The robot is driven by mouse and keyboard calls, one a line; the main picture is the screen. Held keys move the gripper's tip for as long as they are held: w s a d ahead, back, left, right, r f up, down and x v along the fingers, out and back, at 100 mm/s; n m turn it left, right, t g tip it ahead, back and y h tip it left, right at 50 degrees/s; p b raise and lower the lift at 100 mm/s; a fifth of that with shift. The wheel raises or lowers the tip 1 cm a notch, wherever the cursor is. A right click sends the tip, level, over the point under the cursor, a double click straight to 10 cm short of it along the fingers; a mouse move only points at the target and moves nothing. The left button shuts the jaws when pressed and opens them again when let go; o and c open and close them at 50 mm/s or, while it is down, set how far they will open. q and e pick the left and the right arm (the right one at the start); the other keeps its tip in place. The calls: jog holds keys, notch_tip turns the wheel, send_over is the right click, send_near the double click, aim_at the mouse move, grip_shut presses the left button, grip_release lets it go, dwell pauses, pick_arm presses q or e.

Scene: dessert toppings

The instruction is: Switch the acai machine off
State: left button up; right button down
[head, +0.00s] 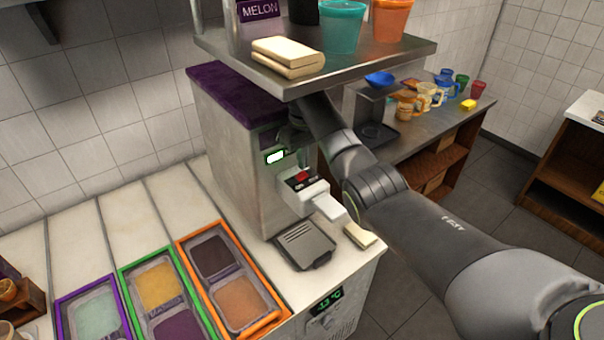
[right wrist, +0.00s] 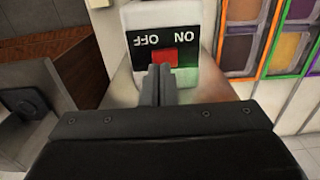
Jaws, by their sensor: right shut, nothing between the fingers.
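The acai machine (head: 232,150) is a tall light-grey box with a purple top, standing on the white counter. A small green-lit display (head: 275,156) is on its front. A red switch (head: 301,177) sits on a dark panel on the white part jutting from the front. In the right wrist view the red switch (right wrist: 163,56) lies by the words ON and OFF, which appear upside down, with a green patch beside it. My right gripper (right wrist: 157,72) is shut and empty, its tips close over the switch; contact cannot be told. My left gripper is not in view.
A metal shelf (head: 330,75) with cups and a folded cream cloth hangs above the machine. Topping trays (head: 237,300) line the counter at the left. A dark drip tray (head: 304,246) lies below the switch. Cups stand on a bench (head: 420,125) behind.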

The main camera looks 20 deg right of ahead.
aim_at(304, 173)
jog(key=shift+s+f+b, duration=0.15)
jog(key=shift+f+b, duration=0.15)
jog(key=shift+f, duration=0.95)
dwell(0.6)
jog(key=shift+w+r+p, duration=0.2)
jog(key=shift+r+p, duration=0.3)
jog(key=shift+r, duration=0.5)
jog(key=shift+s+r, duration=0.1)
jog(key=shift+r, duration=2.45)
jog(key=shift+f, duration=0.1)
